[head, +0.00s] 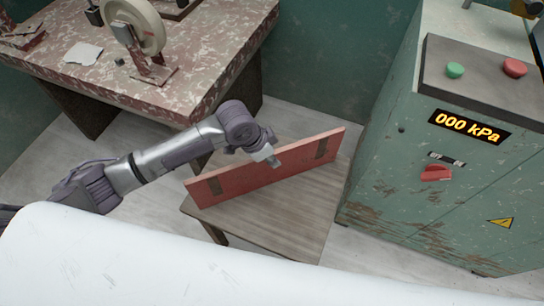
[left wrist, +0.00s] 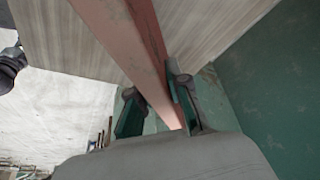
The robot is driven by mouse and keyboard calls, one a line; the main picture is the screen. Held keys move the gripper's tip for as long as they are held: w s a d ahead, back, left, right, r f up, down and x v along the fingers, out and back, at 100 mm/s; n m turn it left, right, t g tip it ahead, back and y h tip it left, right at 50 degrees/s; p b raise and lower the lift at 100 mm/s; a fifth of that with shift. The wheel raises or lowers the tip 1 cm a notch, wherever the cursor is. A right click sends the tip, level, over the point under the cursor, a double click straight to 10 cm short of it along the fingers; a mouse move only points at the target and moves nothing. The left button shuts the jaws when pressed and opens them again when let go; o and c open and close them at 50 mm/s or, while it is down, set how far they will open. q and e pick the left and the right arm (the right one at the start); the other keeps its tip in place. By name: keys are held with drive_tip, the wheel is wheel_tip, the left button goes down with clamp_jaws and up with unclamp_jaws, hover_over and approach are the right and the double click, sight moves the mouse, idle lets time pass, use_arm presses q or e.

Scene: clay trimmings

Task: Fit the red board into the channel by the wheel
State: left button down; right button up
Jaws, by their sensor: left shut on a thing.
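The red board (head: 265,171) stands on its long edge on a small wooden table, running from lower left to upper right, with a dark patch near each end. My left gripper (head: 274,162) is at the board's upper edge, about mid-length. In the left wrist view the board (left wrist: 125,35) runs between the two fingers (left wrist: 158,108), which are shut on it. The pale wheel (head: 155,28) stands on the speckled worktable at upper left, on a small base. I cannot make out the channel clearly. My right gripper is not in view.
The small wooden table (head: 285,222) is otherwise bare. The speckled worktable (head: 215,50) is behind it, with a white scrap (head: 83,54) left of the wheel. A green cabinet (head: 400,180) with buttons and a pressure display stands close on the right.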

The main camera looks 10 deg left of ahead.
use_arm(q)
drive_tip(key=shift+r, duration=0.1)
drive_tip(key=c, duration=1.6)
unclamp_jaws()
drive_tip(key=o, duration=0.5)
drive_tip(key=shift+c, duration=0.2)
